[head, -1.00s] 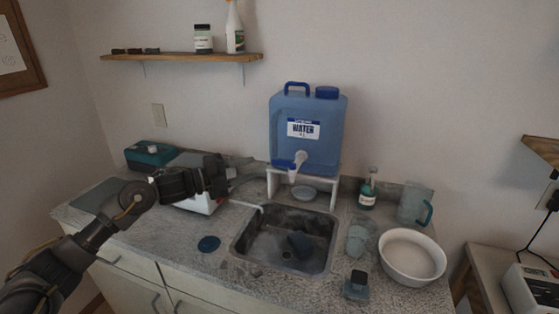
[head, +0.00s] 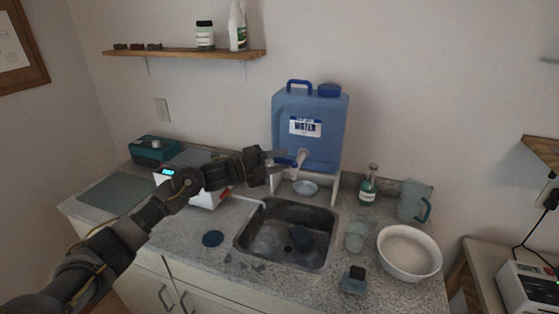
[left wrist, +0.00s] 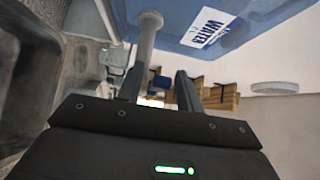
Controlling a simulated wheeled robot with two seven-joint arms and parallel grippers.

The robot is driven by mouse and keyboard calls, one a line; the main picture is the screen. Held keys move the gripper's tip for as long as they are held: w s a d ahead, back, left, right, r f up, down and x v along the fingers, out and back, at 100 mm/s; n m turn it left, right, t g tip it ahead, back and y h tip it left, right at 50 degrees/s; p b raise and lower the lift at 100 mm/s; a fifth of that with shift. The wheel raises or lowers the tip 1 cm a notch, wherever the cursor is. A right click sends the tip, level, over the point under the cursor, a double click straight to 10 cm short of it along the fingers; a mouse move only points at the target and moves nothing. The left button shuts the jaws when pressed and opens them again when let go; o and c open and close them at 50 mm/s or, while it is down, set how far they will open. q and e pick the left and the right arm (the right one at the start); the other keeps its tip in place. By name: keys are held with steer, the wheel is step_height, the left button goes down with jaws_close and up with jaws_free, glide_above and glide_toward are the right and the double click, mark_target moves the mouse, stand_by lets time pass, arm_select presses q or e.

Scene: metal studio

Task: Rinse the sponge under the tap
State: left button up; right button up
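A dark blue block (head: 301,237), which looks like the sponge, lies in the grey sink (head: 252,246). The blue water container (head: 312,108) stands on a white stand behind the sink. Its pale tap (head: 302,158) points down towards the basin. My left gripper (head: 282,161) is just left of the tap, above the sink's back edge. In the left wrist view its two fingers (left wrist: 160,88) are apart with nothing held. The pale tap pipe (left wrist: 148,36) shows just beyond them; I cannot tell whether they touch it. My right gripper is not in view.
A white bowl (head: 409,270), a cup (head: 355,238), a pitcher (head: 413,203) and a green bottle (head: 368,188) stand right of the sink. A small dish (head: 305,188) sits under the container. Free counter lies front left.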

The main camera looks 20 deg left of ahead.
arm_select(q)
jaws_close()
steer(key=shift+s, duration=0.15)
steer(key=n+t+y, duration=0.2)
steer(key=shift+s+y, duration=0.3)
steer(key=shift+s, duration=0.05)
steer(key=n+t+y, duration=0.2)
steer(key=shift+s+d+f+y, duration=0.15)
steer(key=shift+s+y, duration=0.15)
steer(key=shift+s, duration=0.1)
steer(key=shift+s+d+n+t+y+b, duration=0.1)
steer(key=shift+s+n+t+y+b, duration=0.2)
steer(key=shift+n+y+b, duration=0.4)
steer(key=shift+s+n+t+y+b, duration=0.1)
steer(key=shift+n+t+y+b, duration=0.3)
steer(key=shift+y, duration=0.5)
